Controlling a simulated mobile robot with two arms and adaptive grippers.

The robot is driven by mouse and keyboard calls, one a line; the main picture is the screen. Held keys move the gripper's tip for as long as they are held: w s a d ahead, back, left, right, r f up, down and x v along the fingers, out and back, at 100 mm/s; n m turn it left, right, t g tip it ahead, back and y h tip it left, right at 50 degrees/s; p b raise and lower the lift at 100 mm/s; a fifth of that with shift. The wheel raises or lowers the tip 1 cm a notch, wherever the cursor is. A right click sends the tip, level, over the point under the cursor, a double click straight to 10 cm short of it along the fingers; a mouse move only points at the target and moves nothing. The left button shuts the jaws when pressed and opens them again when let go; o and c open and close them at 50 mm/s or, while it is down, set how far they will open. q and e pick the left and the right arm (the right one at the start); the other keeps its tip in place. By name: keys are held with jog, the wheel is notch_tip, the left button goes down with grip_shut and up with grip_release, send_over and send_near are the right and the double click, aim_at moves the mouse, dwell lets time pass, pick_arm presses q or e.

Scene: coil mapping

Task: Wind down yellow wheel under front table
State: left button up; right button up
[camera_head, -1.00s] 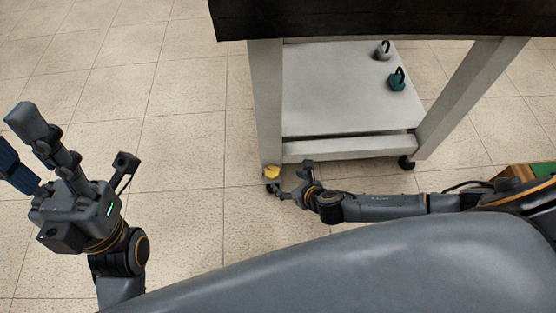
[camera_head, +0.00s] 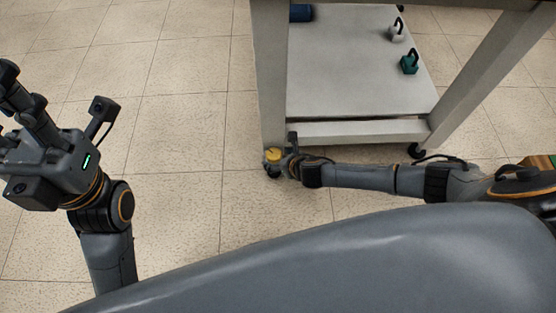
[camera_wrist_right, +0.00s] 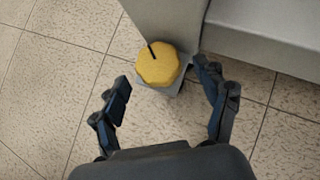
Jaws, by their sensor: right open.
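The yellow wheel (camera_head: 273,155) sits low at the foot of the table's front left leg. In the right wrist view the yellow wheel (camera_wrist_right: 158,65) is a lobed knob with a dark line on top, mounted on a grey plate. My right gripper (camera_head: 282,167) is beside the wheel in the head view. In the wrist view my right gripper (camera_wrist_right: 166,84) is open, with a finger on either side of the wheel's near side; I cannot tell whether they touch it. My left gripper (camera_head: 20,100) is raised, away from the table, its fingers partly cut off by the frame edge.
The table (camera_head: 271,80) has a lower shelf (camera_head: 340,90) carrying a grey weight (camera_head: 397,34), a green weight (camera_head: 410,64) and a dark blue object (camera_head: 301,13). A black caster (camera_head: 417,151) stands under the right leg. The tiled floor at left is clear.

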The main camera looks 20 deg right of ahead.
jog(key=shift+w+f, duration=0.15)
jog(key=c, duration=1.1)
jog(key=shift+c, duration=0.2)
jog(key=shift+a, duration=0.1)
